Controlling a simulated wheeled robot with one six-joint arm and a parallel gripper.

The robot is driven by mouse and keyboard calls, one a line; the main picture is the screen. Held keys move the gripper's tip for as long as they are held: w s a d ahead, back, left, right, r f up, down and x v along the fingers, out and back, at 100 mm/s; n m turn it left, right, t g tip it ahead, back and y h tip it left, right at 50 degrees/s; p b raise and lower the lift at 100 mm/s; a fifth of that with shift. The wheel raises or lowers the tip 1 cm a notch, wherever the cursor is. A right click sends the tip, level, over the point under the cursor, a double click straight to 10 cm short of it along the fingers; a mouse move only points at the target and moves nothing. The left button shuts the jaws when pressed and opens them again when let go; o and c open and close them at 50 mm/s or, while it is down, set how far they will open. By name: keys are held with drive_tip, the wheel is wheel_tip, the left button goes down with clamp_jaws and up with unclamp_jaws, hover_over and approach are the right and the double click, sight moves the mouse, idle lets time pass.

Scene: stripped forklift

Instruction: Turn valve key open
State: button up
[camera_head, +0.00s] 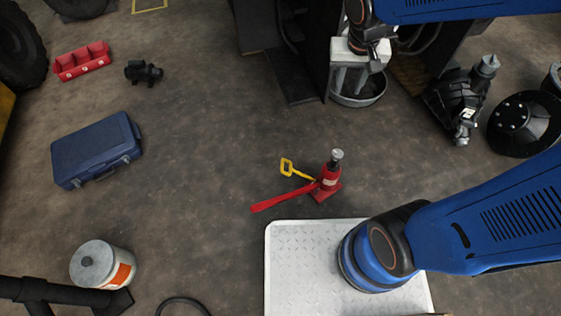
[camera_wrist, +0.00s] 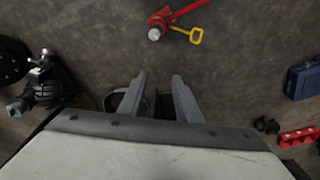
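A red bottle jack (camera_head: 328,180) stands on the floor near the middle of the head view. A red handle (camera_head: 283,197) reaches out from it to the left. The yellow valve key (camera_head: 287,167) sticks out from the jack's upper-left side and ends in a loop. The wrist view shows the yellow key (camera_wrist: 196,36) and red jack (camera_wrist: 157,22) at the top, beyond my fingertips. My gripper (camera_head: 350,86) is at the top of the head view, well away from the key. Its two fingers (camera_wrist: 158,78) are apart with nothing between them.
A round pan (camera_head: 359,101) lies below my gripper. A pale tread plate (camera_head: 298,282) lies in front of the jack. A blue case (camera_head: 97,152), a red tray (camera_head: 81,61) and a metal can (camera_head: 92,262) stand to the left. Dark parts (camera_head: 462,95) lie at right.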

drive_tip(key=w+a+f, duration=0.4)
drive_tip(key=a+f, duration=0.1)
drive_tip(key=f, duration=0.1)
drive_tip(key=g+h, duration=0.2)
hover_over(282, 164)
drive_tip(key=a, duration=0.5)
drive_tip(key=a+f+x, duration=0.1)
drive_tip(key=a+x, duration=0.2)
drive_tip(key=x, duration=1)
drive_tip(key=a+x, duration=0.3)
drive_tip(key=x, duration=2.6)
drive_tip(key=shift+d+f, duration=0.2)
drive_tip(key=shift+d, duration=0.25)
clamp_jaws()
